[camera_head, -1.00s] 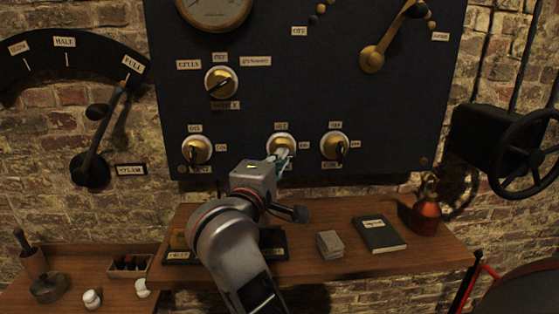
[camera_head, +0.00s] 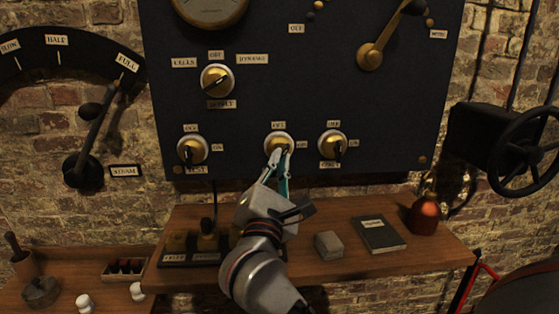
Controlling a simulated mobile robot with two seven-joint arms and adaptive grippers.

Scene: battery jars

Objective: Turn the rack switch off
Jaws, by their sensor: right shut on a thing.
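A brass rotary switch on a pale round plate (camera_head: 279,141) sits in the middle of the lower row on the dark panel. It has a label above that seems to read OFF and one at its right that seems to read ON. My right gripper (camera_head: 279,155) reaches it from below, its fingers shut on the switch's handle. The fingers hide the handle's direction and any label beneath, so I cannot confirm that this is the rack switch. My left gripper is not in view.
Similar switches stand to the left (camera_head: 192,149) and right (camera_head: 333,144), with a larger selector (camera_head: 217,80) above left.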

